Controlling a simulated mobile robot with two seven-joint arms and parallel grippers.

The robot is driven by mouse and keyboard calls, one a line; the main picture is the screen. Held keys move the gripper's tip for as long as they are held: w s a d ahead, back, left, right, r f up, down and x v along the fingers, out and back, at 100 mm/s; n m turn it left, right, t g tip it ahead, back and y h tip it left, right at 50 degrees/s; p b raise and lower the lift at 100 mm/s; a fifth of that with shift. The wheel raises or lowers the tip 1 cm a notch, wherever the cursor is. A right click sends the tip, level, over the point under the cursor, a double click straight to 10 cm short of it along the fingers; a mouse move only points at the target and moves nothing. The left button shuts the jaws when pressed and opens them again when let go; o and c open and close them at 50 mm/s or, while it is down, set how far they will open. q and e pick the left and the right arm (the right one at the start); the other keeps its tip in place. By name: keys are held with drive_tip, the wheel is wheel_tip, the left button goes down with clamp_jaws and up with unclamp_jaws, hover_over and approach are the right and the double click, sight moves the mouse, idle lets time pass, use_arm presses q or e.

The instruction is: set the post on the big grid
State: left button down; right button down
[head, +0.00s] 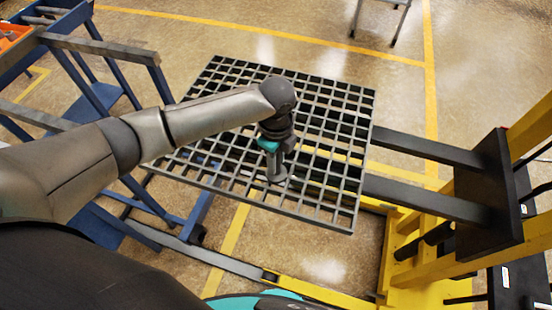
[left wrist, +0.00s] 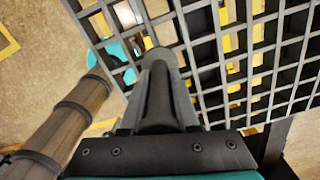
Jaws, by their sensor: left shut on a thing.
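The big grid (head: 340,95) is a dark grey open lattice lying flat across the forks of a yellow lift; it also fills the upper right of the left wrist view (left wrist: 245,60). The post (head: 276,170) is a short grey piece with a wider round foot, upright over the near middle part of the grid. Whether its foot touches the bars or hangs just above them I cannot tell. My left gripper (head: 272,148) points down and is shut on the post, hiding its top. In the left wrist view the post (left wrist: 157,95) shows dark between the fingers. My right gripper is not in view.
The fork arms (head: 425,148) run from the grid's right side to the yellow lift (head: 410,235). A blue frame cart (head: 110,95) stands at the left. The grid's far part is bare. Yellow lines mark the floor.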

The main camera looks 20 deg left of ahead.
use_arm(q)
drive_tip(key=shift+f, duration=0.1)
drive_tip(key=c, duration=0.7)
unclamp_jaws()
drive_tip(key=shift+o, duration=0.2)
wheel_tip(320, 180, up, 12)
drive_tip(key=shift+r+p, duration=0.2)
drive_tip(key=shift+p, duration=0.1)
